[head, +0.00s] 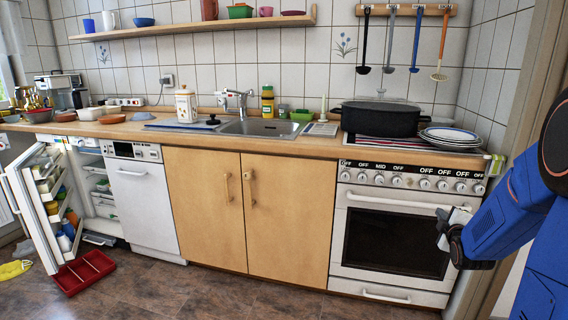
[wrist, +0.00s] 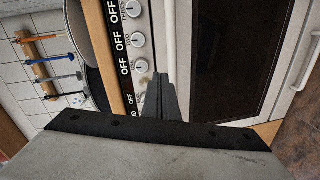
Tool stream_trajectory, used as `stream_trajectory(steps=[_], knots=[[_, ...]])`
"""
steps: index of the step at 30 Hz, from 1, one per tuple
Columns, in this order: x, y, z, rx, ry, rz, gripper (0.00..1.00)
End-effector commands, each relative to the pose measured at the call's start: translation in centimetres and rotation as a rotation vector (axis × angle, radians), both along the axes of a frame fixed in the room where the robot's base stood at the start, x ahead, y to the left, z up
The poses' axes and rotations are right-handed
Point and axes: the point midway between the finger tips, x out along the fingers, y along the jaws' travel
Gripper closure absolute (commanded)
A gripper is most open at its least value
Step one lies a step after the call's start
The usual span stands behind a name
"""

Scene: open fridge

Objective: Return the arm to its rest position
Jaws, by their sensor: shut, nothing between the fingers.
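My blue arm comes in from the right edge of the head view. My gripper (head: 442,228) is at the right, in front of the oven (head: 394,243). It is shut and empty. In the wrist view my gripper (wrist: 160,84) shows its dark fingers pressed together, in front of the oven's knob panel (wrist: 139,50) and door. I cannot tell how far the fingers are from the oven front. At the far left of the head view the fridge door (head: 34,215) stands open, with bottles and other items on its shelves.
A red tray (head: 84,271) lies on the floor by the open fridge, with a yellow cloth (head: 14,269) left of it. A black pot (head: 380,119) and stacked plates (head: 449,137) stand on the stove. A wooden door frame (head: 528,90) is at the right. The middle floor is clear.

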Motion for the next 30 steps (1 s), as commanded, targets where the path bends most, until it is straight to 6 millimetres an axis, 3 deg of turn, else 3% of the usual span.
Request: stream_trajectory(steps=[8, 14, 23, 30], knots=[[-4.2, 6.0, 2.0, 0.266, 0.118, -0.050, 1.00], [-8.5, 10.2, 2.6, 0.460, 0.208, -0.109, 1.00], [-17.0, 16.2, 2.8, 0.735, 0.347, -0.230, 1.00], [-25.2, 20.5, 2.4, 0.934, 0.463, -0.353, 1.00]])
